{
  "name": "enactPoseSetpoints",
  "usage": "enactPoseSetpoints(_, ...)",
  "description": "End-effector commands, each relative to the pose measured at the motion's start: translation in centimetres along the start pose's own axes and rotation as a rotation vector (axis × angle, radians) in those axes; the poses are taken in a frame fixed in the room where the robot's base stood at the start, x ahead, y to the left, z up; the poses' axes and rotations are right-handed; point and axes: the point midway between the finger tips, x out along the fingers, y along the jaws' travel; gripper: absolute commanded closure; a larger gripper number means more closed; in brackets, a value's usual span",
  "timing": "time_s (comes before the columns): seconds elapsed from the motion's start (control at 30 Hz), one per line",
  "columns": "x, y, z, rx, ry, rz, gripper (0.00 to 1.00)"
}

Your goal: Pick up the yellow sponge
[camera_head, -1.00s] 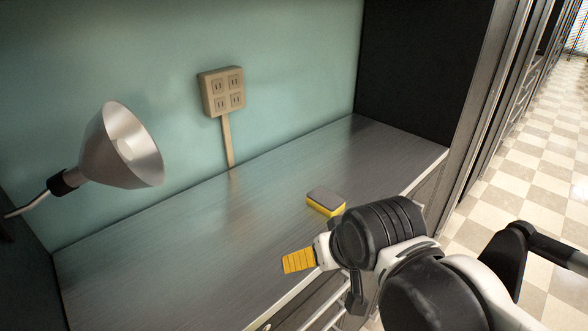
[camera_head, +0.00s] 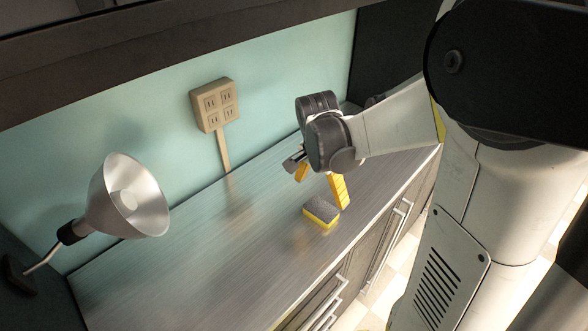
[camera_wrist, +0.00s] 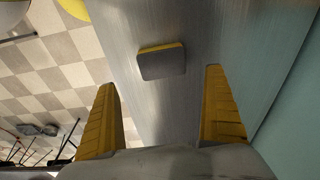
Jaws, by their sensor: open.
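The yellow sponge (camera_head: 321,212) has a dark grey top and lies flat on the metal counter (camera_head: 225,255), close to its front edge. My gripper (camera_head: 320,182) is above and just behind the sponge in the head view, with its yellow fingers spread and nothing between them. In the wrist view the sponge (camera_wrist: 162,61) shows grey side up, beyond the fingertips and between their lines. The open fingers (camera_wrist: 160,80) stand on either side, apart from the sponge.
A metal lamp (camera_head: 127,198) stands at the left of the counter. A beige outlet box (camera_head: 214,105) is on the teal back wall. A dark shelf (camera_head: 150,45) hangs above. Drawer handles (camera_head: 325,303) line the front. The counter around the sponge is clear.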

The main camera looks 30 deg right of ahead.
Motion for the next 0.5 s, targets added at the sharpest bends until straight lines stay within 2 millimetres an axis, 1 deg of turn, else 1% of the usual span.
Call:
enactPoseSetpoints(0.23, 4.3, -0.1, -0.1, 0.008, -0.001, 0.003, 0.0)
enactPoseSetpoints(0.3, 5.1, 0.0, -0.1, 0.008, -0.001, 0.003, 0.0)
enactPoseSetpoints(0.5, 6.3, -0.1, -0.1, 0.006, -0.001, 0.002, 0.0)
